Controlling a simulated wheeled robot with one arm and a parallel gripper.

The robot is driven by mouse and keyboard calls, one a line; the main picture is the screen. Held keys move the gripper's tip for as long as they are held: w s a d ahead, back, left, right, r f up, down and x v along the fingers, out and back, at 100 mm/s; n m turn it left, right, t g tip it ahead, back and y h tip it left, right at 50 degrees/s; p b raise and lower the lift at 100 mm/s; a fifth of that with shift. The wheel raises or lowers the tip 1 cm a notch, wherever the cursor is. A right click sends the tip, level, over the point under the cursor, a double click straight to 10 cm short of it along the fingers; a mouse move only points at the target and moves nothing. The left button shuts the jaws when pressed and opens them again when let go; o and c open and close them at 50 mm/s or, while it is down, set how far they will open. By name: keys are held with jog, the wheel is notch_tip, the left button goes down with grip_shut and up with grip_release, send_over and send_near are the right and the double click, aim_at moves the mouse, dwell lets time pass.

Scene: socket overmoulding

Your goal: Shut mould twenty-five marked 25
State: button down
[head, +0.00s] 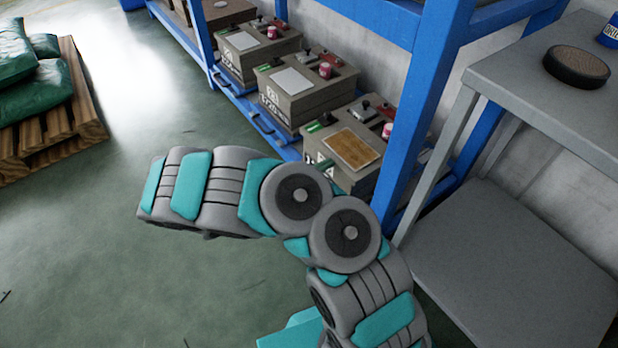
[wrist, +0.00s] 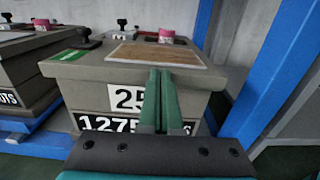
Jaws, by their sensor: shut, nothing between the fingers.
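Mould twenty-five (wrist: 82,95) is a grey-brown box in the middle of the wrist view. Its front bears a white 25 label (wrist: 126,97) above a black-and-white plate starting 127, partly hidden by my fingers. A wooden board (wrist: 150,53) lies on its top. My gripper (wrist: 160,72) is shut and empty, its green fingers in front of the mould's front face and right of the 25. I cannot tell whether they touch it. In the head view, the nearest box with a wooden board (head: 372,172) appears to be this mould, partly behind my arm.
Similar moulds (head: 300,95) stand along the blue rack (head: 410,120). A blue upright (wrist: 275,75) rises right of mould twenty-five. A grey table (head: 545,100) stands at the right. A pallet with green sacks (head: 60,120) is at the left, with free floor between.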

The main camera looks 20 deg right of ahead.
aim_at(339, 156)
jog(key=b+x, duration=0.1)
jog(key=x, duration=0.3)
jog(key=shift+w+d, duration=0.15)
jog(key=shift+d, duration=0.15)
jog(key=shift+w+d, duration=0.1)
jog(key=shift+d, duration=0.1)
jog(key=shift+r, duration=0.1)
